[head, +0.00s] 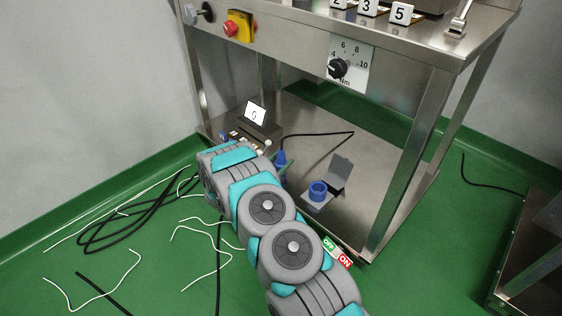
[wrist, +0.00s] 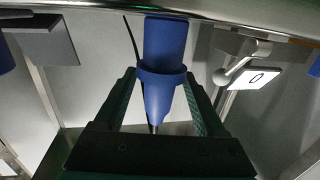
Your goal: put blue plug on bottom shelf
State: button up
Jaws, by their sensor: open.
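The blue plug (head: 281,159) shows just past the end of my arm, over the metal bottom shelf (head: 368,205) in the head view. In the wrist view the blue plug (wrist: 165,45) has a wide collar and a thin metal tip. It lies between the two green fingers of my gripper (wrist: 160,78), which are open, with gaps showing beside the plug's lower part. In the head view my gripper (head: 284,170) is mostly hidden behind my arm. I cannot tell whether the plug touches the shelf.
A blue round socket (head: 318,191) on a grey hinged bracket stands on the shelf to the right. A numbered card (head: 255,113) stands at the back left. A black cable (head: 315,134) runs across the shelf. Loose wires (head: 130,215) lie on the green floor.

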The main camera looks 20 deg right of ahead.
jog(key=f+v, duration=0.1)
jog(key=v, duration=1.1)
jog(key=w+a+r+n+y, duration=0.1)
jog(key=w+a+r+y, duration=0.3)
jog(key=a+y, duration=0.15)
jog(key=w+a+r+n+y, duration=0.1)
jog(key=w+a+r+y, duration=0.3)
jog(key=a, duration=0.3)
jog(key=s+a+r+n+g+y, duration=0.2)
jog(key=s+a+r+n+y, duration=0.3)
jog(key=s+a+r+y, duration=0.45)
jog(key=s+d+r+n+g+h, duration=0.1)
jog(key=s+d+r+g, duration=0.2)
jog(key=s, duration=1.1)
jog(key=s+d+r+n+g+h, duration=0.1)
jog(key=s+d+r+n+g, duration=0.1)
jog(key=s, duration=1.3)
jog(key=s+d+r+n+g+h, duration=0.1)
jog(key=s+d+r, duration=0.4)
jog(key=s, duration=1)
jog(key=d+g+h, duration=0.1)
jog(key=g, duration=0.1)
jog(key=shift+s+n+g+p, duration=0.2)
jog(key=shift+n+g+p, duration=0.1)
jog(key=shift+n+g, duration=0.1)
jog(key=shift+d, duration=0.2)
